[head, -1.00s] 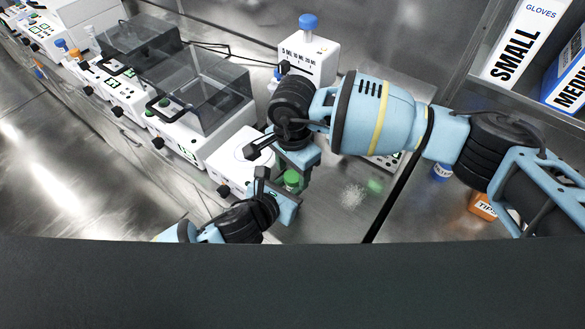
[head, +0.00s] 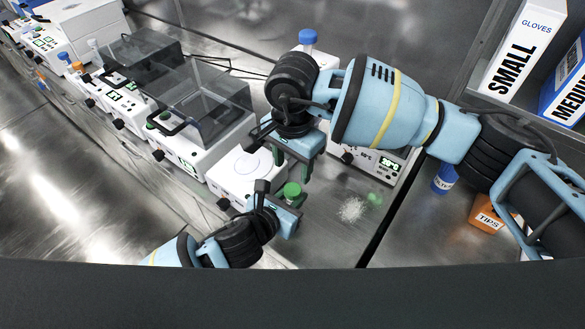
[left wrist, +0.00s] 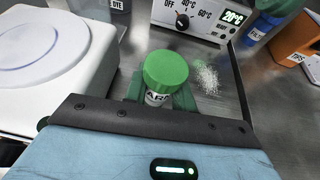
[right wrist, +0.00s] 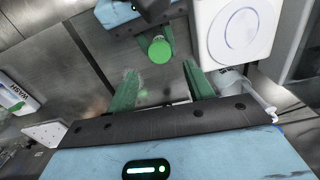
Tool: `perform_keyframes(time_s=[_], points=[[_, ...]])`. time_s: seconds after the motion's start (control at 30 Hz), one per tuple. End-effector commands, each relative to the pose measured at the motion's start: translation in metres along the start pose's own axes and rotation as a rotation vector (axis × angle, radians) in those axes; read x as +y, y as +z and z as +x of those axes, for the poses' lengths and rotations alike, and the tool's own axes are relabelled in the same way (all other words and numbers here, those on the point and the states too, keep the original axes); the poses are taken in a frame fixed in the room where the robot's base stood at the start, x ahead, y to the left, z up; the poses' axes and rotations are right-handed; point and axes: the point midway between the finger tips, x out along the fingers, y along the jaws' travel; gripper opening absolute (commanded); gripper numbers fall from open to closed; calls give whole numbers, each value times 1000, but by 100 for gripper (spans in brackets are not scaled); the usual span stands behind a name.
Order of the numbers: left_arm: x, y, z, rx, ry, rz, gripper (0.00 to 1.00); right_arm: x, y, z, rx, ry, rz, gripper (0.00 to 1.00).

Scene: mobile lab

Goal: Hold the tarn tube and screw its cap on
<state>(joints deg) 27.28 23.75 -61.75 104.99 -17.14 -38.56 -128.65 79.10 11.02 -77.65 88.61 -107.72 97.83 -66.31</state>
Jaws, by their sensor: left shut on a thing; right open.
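The tarn tube (left wrist: 157,98) stands upright in my left gripper (head: 287,204), which is shut on it. Its label is partly hidden. The green cap (head: 292,189) sits on top of the tube, and it also shows in the left wrist view (left wrist: 165,68) and the right wrist view (right wrist: 159,49). I cannot tell how tight the cap is. My right gripper (head: 290,163) is open and empty, above the cap and apart from it. In the right wrist view the cap lies beyond its spread green fingers.
A white device with a round plate (head: 245,172) stands close left of the tube. A heater with a display (head: 385,163) stands behind right. White granules (head: 351,209) lie on the metal bench. An orange tips box (head: 488,214) and a blue-capped bottle (head: 445,178) are farther right.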

Motion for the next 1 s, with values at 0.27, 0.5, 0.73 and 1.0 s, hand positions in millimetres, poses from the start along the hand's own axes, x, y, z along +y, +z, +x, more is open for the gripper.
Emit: perform_keyframes(time_s=[0.27,0.5,0.73,1.0], points=[[0,0,0,0,0,0,0,1,0,-9,-1,1,-58,52],[0,0,0,0,0,0,0,1,0,-6,-1,2,-57,52],[0,0,0,0,0,0,0,1,0,21,-3,3,-57,52],[0,0,0,0,0,0,0,1,0,57,-2,2,-57,52]])
